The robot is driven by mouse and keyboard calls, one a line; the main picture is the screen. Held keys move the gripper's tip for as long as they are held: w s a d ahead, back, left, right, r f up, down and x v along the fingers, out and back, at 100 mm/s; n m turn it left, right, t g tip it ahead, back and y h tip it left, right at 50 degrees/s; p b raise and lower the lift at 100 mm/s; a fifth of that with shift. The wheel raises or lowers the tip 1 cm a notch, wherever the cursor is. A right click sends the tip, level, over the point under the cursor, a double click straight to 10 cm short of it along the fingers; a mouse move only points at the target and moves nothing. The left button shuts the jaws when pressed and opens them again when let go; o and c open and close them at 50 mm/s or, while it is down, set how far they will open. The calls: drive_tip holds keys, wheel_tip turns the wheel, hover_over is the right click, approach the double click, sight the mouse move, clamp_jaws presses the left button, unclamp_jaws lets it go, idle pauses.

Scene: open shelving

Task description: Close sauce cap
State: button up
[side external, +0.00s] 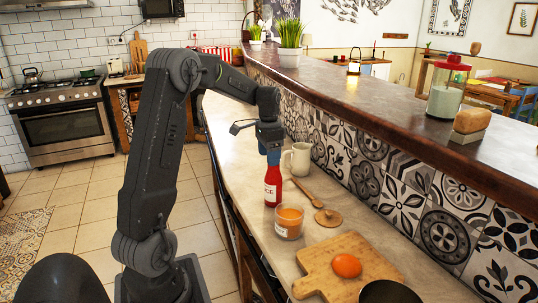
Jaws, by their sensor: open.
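A red sauce bottle (272,188) with a white label stands upright on the lower counter. My gripper (272,158) points down right above it, with its blue tip part at the bottle's top. The bottle's cap and the fingertips are too small and overlapped to make out, so I cannot tell whether they touch. The gripper is open.
A glass jar with orange content (289,222) stands just in front of the bottle. To the right are a wooden spoon (308,193), a round wooden lid (328,217) and a cream mug (299,160). A cutting board (318,277) bears an orange-red round item (346,265). A dark pan (390,292) is nearest.

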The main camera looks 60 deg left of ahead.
drive_tip(key=shift+f, duration=0.15)
drive_tip(key=shift+c, duration=0.3)
drive_tip(key=c, duration=0.9)
drive_tip(key=shift+s+f+t, duration=0.2)
drive_tip(key=shift+f+t, duration=0.05)
drive_tip(key=shift+t, duration=0.55)
drive_tip(key=shift+s+f+t, duration=0.2)
drive_tip(key=shift+f+t, duration=0.05)
drive_tip(key=shift+t, duration=0.55)
drive_tip(key=o, duration=1)
drive_tip(key=shift+c, duration=0.2)
drive_tip(key=v, duration=1.3)
drive_tip(key=shift+r, duration=0.4)
drive_tip(key=shift+a, duration=0.1)
